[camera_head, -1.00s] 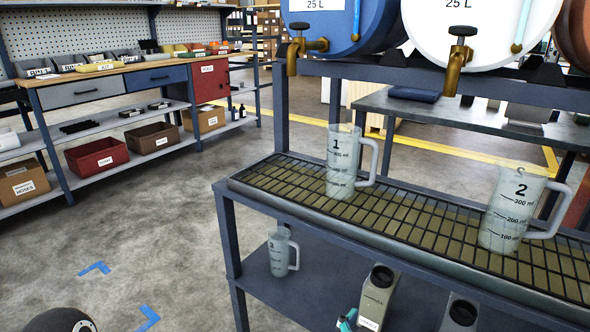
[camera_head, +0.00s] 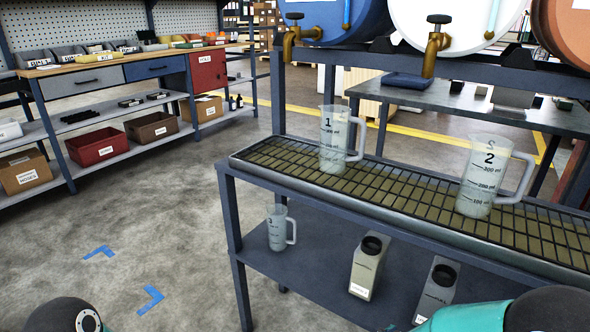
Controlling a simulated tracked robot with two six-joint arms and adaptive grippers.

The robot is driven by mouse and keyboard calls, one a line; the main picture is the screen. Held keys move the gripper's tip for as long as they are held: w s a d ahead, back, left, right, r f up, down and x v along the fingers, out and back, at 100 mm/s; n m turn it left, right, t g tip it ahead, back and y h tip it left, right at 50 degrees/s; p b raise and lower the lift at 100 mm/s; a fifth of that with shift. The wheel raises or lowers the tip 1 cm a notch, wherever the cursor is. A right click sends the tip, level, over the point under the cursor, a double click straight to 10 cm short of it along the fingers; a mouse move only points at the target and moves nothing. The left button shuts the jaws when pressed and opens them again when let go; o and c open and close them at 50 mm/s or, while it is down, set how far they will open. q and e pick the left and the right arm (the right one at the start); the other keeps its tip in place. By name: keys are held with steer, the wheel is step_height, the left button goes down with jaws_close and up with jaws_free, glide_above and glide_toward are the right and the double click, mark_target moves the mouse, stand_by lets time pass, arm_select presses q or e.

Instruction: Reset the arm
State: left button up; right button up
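Neither of my grippers shows in the head view. A dark, rounded part of my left arm is at the bottom left corner, and a teal and black part of my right arm is at the bottom right. Jug 1 (camera_head: 333,150) and jug 2 (camera_head: 480,178) stand upright on the drip grate (camera_head: 400,195) of the rack in front of me. A smaller jug 3 (camera_head: 277,230) stands on the lower shelf. No object is seen in either arm's hold.
Blue (camera_head: 350,22), white (camera_head: 455,30) and brown drums with brass taps lie above the grate. A workbench (camera_head: 60,75) with bins stands at the left. Open floor with blue marks (camera_head: 150,298) lies between.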

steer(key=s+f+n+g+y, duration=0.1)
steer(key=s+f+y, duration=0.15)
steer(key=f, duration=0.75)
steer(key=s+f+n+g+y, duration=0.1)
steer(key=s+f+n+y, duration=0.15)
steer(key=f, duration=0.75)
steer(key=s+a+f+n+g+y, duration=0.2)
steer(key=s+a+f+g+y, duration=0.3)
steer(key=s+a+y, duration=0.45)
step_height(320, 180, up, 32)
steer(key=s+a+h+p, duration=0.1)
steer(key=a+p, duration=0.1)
steer(key=p, duration=3)
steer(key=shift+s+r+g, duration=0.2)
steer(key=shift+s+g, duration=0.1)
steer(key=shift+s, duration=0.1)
